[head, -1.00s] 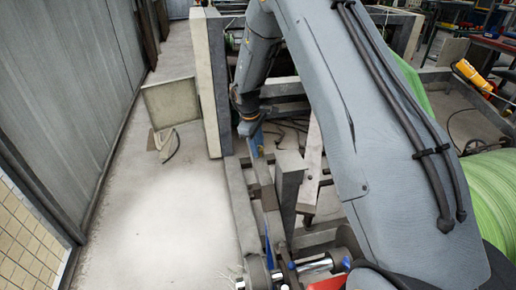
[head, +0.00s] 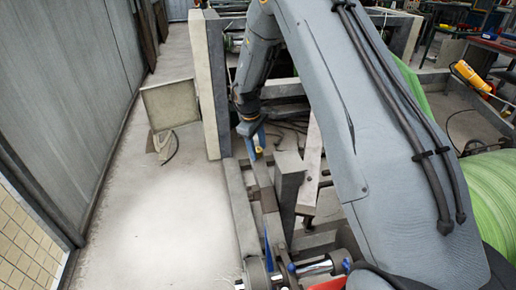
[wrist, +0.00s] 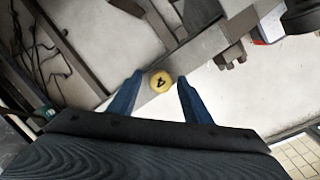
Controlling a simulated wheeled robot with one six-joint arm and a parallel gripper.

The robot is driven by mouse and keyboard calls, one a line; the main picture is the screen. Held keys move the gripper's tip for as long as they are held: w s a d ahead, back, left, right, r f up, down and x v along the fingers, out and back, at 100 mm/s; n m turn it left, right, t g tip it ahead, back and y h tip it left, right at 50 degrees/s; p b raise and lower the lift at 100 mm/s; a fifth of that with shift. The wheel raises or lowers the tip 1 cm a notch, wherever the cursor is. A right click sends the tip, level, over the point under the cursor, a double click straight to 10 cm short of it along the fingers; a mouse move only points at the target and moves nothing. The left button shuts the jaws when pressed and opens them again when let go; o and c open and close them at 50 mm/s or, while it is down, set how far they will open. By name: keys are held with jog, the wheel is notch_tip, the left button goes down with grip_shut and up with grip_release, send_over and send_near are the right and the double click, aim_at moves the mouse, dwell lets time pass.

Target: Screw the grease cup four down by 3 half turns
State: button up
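The grease cup four (wrist: 161,81) is a round yellow cap with a dark "4" on it, seen from above on a grey metal bar (wrist: 205,45) in the wrist view. My gripper (wrist: 160,77) has two blue fingers, one on each side of the cap. They are apart, with a visible gap between each finger and the cap. In the head view my gripper (head: 257,148) is over the far end of the frame's bar, with a small yellow spot at its fingers. The cup's lower body is hidden in both views.
A grey upright block (head: 288,182) stands on the frame close to my gripper. A pale post (head: 213,85) rises just behind it. Green rolls (head: 475,200) lie to the right. The floor (head: 170,225) on the left is clear.

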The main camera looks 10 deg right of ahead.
aim_at(258, 149)
jog(key=shift+a+r, duration=0.1)
jog(key=shift+s+a+r+p, duration=0.15)
jog(key=shift+r+p, duration=0.25)
jog(key=shift+r, duration=0.4)
jog(key=shift+a+r+p, duration=0.1)
jog(key=shift+r+p, duration=0.25)
jog(key=shift+r, duration=0.4)
jog(key=r+p, duration=0.1)
jog(key=p, duration=0.1)
jog(key=r+p, duration=0.3)
jog(key=p, duration=0.1)
jog(key=shift+s+a+r, duration=0.15)
jog(key=shift+a+r, duration=0.05)
jog(key=shift+a, duration=0.15)
